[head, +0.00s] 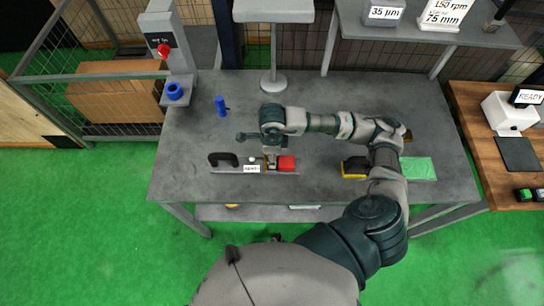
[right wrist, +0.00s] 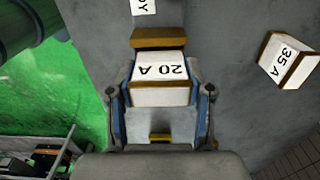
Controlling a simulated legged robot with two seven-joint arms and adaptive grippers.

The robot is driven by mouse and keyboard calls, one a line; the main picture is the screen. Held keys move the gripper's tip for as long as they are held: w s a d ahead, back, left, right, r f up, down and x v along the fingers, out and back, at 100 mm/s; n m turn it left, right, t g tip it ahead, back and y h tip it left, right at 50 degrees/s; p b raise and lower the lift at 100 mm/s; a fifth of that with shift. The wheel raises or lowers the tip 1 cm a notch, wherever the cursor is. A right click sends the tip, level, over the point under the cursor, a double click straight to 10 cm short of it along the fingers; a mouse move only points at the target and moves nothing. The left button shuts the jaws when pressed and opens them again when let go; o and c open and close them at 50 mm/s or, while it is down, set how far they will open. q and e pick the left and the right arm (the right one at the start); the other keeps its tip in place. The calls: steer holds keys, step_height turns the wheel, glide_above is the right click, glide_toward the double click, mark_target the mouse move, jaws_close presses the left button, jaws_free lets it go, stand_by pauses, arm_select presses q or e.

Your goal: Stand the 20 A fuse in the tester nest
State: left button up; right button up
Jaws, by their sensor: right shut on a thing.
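My right gripper (head: 273,153) points down over the middle front of the grey table. In the right wrist view my right gripper (right wrist: 158,110) is shut on the 20 A fuse (right wrist: 160,92), a white block with a brown end and its label upside down. My left gripper is not in view.
A 35 A fuse (right wrist: 289,61) lies apart in the right wrist view. On the table are a blue cylinder (head: 221,105), a yellow and black item (head: 355,167) and a green mat (head: 418,168). A stand foot (head: 273,82) is behind my arm. The table's left front is clear.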

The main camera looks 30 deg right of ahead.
steer(key=shift+d+f, duration=0.1)
steer(key=shift+f, duration=0.85)
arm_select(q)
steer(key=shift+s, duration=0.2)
arm_select(e)
steer(key=shift+a, duration=0.2)
steer(key=o, duration=1)
steer(key=shift+o, duration=1.1)
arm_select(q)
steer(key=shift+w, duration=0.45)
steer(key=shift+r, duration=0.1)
arm_select(e)
steer(key=shift+r, duration=0.1)
